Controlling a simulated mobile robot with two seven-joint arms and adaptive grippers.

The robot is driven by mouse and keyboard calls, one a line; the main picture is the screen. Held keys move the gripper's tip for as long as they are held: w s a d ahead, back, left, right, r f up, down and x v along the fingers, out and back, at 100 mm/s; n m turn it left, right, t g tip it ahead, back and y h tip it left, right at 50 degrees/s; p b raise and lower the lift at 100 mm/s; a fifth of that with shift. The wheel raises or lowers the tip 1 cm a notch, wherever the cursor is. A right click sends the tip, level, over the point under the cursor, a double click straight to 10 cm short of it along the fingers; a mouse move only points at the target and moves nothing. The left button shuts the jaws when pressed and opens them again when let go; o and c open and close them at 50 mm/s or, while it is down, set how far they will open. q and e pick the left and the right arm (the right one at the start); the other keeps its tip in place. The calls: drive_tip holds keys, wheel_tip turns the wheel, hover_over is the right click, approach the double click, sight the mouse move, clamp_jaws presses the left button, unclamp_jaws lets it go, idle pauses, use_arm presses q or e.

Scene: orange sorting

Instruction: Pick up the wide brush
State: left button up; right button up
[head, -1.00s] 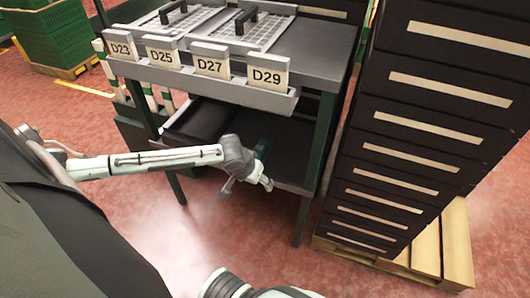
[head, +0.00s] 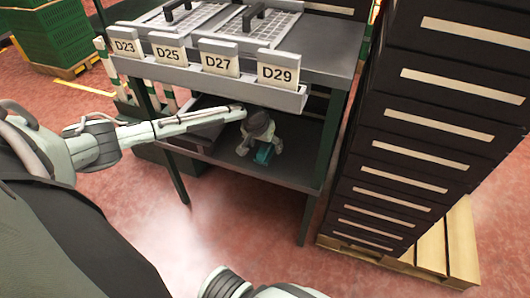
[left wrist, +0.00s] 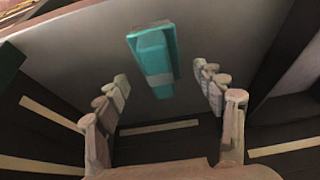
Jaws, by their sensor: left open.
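A teal, block-like thing that looks like the wide brush (left wrist: 153,58) lies on the grey lower shelf of the workbench; in the left wrist view it is ahead of the fingers, near the middle. It shows partly in the head view (head: 263,155), next to my left gripper (head: 260,149). My left gripper also shows in the left wrist view (left wrist: 162,82), its fingers spread and empty. The brush appears between and beyond the fingertips; I cannot tell how large the gap is. My right gripper is not in view.
The lower shelf (head: 292,178) lies under a bench top with label plates (head: 278,75) along its front. A dark crate stack (head: 400,150) stands close on the right.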

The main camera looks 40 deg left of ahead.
use_arm(q)
drive_tip(key=shift+w+f, duration=0.1)
drive_tip(key=shift+f, duration=0.8)
drive_tip(key=shift+w+a+f, duration=0.1)
drive_tip(key=shift+f, duration=0.2)
drive_tip(key=c, duration=1.3)
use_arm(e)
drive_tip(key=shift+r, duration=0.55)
use_arm(q)
drive_tip(key=shift+r, duration=0.15)
drive_tip(key=shift+r, duration=0.65)
drive_tip(key=shift+v, duration=1.05)
drive_tip(key=s+d, duration=0.1)
drive_tip(key=s, duration=0.4)
drive_tip(key=s+d, duration=0.1)
drive_tip(key=s, duration=0.5)
drive_tip(key=s+d, duration=0.2)
drive_tip(key=s, duration=0.3)
drive_tip(key=shift+s+p, duration=0.35)
drive_tip(key=shift+p, duration=0.05)
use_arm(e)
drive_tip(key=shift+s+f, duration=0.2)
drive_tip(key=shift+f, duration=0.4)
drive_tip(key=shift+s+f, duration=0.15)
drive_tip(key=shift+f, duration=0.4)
